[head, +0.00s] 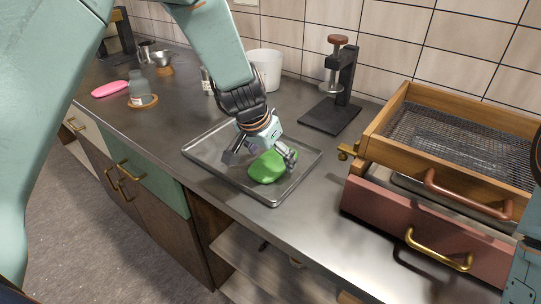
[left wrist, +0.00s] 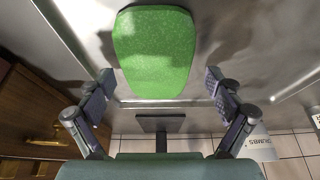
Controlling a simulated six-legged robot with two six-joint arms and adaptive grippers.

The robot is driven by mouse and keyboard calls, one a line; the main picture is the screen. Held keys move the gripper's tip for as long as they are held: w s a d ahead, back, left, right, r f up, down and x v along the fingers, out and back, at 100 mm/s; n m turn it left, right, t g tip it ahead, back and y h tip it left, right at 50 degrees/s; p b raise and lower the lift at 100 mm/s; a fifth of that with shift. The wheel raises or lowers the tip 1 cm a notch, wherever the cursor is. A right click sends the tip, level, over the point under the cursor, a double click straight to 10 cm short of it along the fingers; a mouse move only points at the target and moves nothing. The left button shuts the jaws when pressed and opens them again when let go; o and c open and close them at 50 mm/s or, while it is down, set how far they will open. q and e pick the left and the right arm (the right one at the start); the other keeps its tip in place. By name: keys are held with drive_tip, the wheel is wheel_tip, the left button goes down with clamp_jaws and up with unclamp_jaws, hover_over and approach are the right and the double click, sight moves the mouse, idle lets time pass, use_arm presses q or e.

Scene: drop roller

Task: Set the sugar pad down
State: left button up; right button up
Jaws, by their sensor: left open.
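The sugar pad (head: 266,169) is a green, rounded slab with a speckled surface. It lies on the metal tray (head: 210,166), toward the tray's right side. It also shows large in the left wrist view (left wrist: 154,50), where its near end reaches between the fingers. My left gripper (head: 259,158) is open, just above the pad, with one finger at each side. In the left wrist view, the gripper (left wrist: 160,82) shows gaps between both fingers and the pad. My right gripper is not in view.
A black press stand (head: 329,114) and white cup (head: 265,68) stand behind the tray. A wooden-framed mesh box (head: 400,101) is on the right. A pink pad (head: 110,89) and grey bottle (head: 138,88) are at the left. The counter's front edge runs close to the tray.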

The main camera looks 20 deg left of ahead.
use_arm(q)
drive_tip(key=shift+s+d+r, duration=0.1)
drive_tip(key=shift+d, duration=0.05)
drive_tip(key=shift+r+p, duration=0.2)
drive_tip(key=shift+p, duration=0.1)
drive_tip(key=p+v, duration=0.2)
drive_tip(key=v, duration=0.9)
drive_tip(key=shift+r, duration=0.35)
